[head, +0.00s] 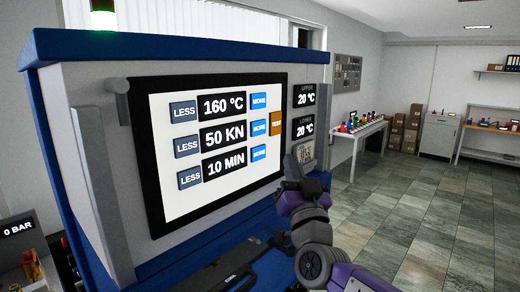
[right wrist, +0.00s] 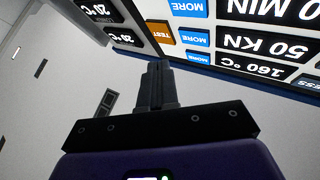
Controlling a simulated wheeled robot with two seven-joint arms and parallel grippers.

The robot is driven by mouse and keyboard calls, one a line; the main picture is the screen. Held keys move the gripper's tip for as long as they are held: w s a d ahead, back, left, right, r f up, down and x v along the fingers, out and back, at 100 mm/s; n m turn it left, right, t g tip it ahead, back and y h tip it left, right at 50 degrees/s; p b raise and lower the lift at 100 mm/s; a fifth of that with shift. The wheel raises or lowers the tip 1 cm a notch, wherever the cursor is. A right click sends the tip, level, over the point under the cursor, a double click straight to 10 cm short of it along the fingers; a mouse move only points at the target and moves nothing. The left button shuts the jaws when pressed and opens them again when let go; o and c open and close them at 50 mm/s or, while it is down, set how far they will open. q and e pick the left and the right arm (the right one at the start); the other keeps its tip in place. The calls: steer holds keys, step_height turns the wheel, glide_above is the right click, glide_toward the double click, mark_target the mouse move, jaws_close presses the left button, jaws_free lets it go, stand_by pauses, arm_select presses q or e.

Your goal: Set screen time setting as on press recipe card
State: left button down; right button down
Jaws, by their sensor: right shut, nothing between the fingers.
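The press screen (head: 218,190) shows 160 °C, 50 KN and 10 MIN in three rows. Each row has a grey LESS button at its left and a blue MORE button at its right; the time row has LESS (head: 190,178) and MORE (head: 259,153). An orange TEST button (head: 276,123) sits at the right. My right gripper (head: 292,165) is shut and empty, just right of the screen's lower right edge. In the right wrist view its fingers (right wrist: 157,68) point toward the upside-down screen; contact cannot be told. A small card (head: 305,153) is partly hidden behind the gripper, unreadable. My left gripper is out of view.
Upper (head: 306,95) and lower (head: 303,127) displays each read 20 °C. A handle-like dark part (head: 225,270) lies below the screen. A gauge reading 0 BAR (head: 18,229) stands at left. Open tiled floor (head: 420,220) and benches lie to the right.

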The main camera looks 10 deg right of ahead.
mark_target(264, 146)
steer(key=w+a+p, duration=0.1)
steer(key=w+a, duration=0.2)
steer(key=w, duration=0.2)
steer(key=shift+a+f, duration=0.15)
steer(key=shift+a, duration=0.05)
steer(key=shift+a, duration=0.1)
stand_by(1.9)
steer(key=shift+w+a, duration=0.15)
steer(key=shift+w, duration=0.15)
steer(key=shift+w+a, duration=0.25)
steer(key=shift+w, duration=0.05)
stand_by(0.6)
steer(key=shift+s+d, duration=0.15)
steer(key=shift+s+d+b, duration=0.35)
steer(key=shift+s+b, duration=0.05)
steer(key=shift+s, duration=0.1)
